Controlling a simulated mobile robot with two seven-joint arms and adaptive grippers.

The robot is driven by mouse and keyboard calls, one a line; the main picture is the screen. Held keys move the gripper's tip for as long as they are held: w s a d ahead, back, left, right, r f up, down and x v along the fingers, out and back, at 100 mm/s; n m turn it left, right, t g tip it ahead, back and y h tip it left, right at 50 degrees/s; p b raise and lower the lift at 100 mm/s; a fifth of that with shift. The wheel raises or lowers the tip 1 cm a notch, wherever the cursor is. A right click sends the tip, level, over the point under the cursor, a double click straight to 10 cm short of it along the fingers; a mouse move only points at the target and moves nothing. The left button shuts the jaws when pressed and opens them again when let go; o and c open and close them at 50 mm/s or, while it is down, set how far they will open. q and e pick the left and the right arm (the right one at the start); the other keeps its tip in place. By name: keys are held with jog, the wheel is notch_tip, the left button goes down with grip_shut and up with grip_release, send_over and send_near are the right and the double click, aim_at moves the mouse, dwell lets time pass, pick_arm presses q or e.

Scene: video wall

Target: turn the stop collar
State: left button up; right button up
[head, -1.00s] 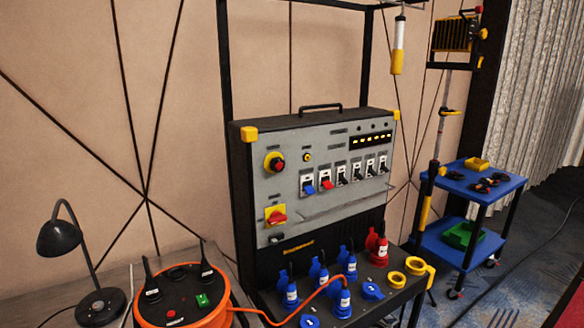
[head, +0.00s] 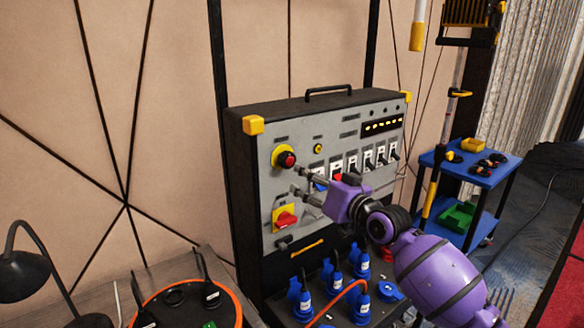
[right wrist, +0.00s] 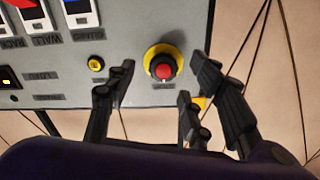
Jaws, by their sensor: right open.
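The stop collar (head: 278,155) is a yellow ring around a red stop button (head: 289,160), at the upper left of the grey panel face. In the right wrist view the collar (right wrist: 152,55) shows with the red button in its middle. My purple right gripper (head: 299,181) comes from the right in front of the panel. Its dark fingers are apart, empty and just right of and below the collar in the head view. In the right wrist view the fingers (right wrist: 164,72) spread to both sides of the collar, with no clear contact. My left gripper is not in view.
A yellow plate with a red rotary switch (head: 286,218) sits below the collar. A row of toggle switches (head: 352,166) lies to the right, partly behind my gripper. Blue plugs (head: 335,260) stand below the panel. A dark lamp (head: 22,265) is at the left.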

aim_at(293, 162)
jog(key=w+a, duration=0.1)
jog(key=w, duration=0.1)
jog(key=w+a+r, duration=0.1)
jog(key=w+a, duration=0.1)
jog(key=w+a+r, duration=0.1)
jog(key=w, duration=0.1)
jog(key=shift+a+b, duration=0.15)
jog(key=shift+b, duration=0.15)
jog(key=shift+w+a, duration=0.2)
jog(key=shift+w, duration=0.25)
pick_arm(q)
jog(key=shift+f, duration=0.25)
pick_arm(e)
jog(key=shift+c, duration=0.3)
jog(key=shift+s+r, duration=0.1)
jog(key=c, duration=0.9)
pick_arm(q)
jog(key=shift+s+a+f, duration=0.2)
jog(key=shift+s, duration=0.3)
pick_arm(e)
jog(key=shift+c, duration=0.5)
